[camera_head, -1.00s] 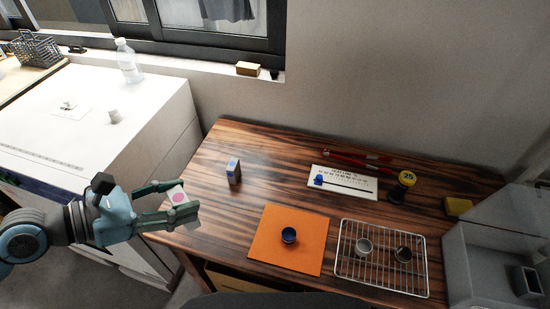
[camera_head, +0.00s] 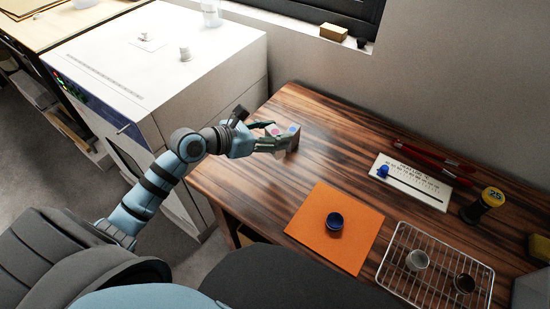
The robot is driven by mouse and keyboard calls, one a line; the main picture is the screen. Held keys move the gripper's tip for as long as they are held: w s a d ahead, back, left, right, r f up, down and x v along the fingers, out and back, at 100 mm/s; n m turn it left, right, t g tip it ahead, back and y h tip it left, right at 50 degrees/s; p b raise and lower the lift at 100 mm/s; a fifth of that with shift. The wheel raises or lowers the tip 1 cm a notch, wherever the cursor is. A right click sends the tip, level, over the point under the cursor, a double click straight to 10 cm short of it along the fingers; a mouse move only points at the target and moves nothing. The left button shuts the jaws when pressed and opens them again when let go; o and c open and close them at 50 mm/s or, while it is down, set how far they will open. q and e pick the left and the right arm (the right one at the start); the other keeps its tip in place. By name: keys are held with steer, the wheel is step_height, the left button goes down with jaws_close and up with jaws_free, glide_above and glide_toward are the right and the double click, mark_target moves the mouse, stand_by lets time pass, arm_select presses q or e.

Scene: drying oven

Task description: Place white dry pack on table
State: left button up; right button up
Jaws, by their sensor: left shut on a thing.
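The white dry pack (camera_head: 271,129), with a pink round mark, is between the fingers of my left gripper (camera_head: 276,140), which is shut on it. It is over the left part of the dark wooden table (camera_head: 253,184). Whether its underside touches the wood cannot be told. A small box with a blue top (camera_head: 293,131) stands on the table right beside the pack, partly hidden by the gripper; whether they touch is unclear. My right gripper is not in view.
An orange mat (camera_head: 310,230) with a dark blue cup (camera_head: 334,222) lies in front. A wire rack (camera_head: 436,243) with two small cups, a white card (camera_head: 428,185) and a yellow-topped jar (camera_head: 492,197) are to the right. The white oven (camera_head: 190,80) stands left. Wood between box and card is clear.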

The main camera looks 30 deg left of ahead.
arm_select(q)
step_height(320, 180, down, 10)
steer(key=b, duration=0.3)
steer(key=shift+a+r, duration=0.1)
steer(key=shift+r, duration=0.05)
steer(key=shift+f, duration=0.25)
steer(key=o, duration=1.2)
steer(key=shift+r, duration=0.1)
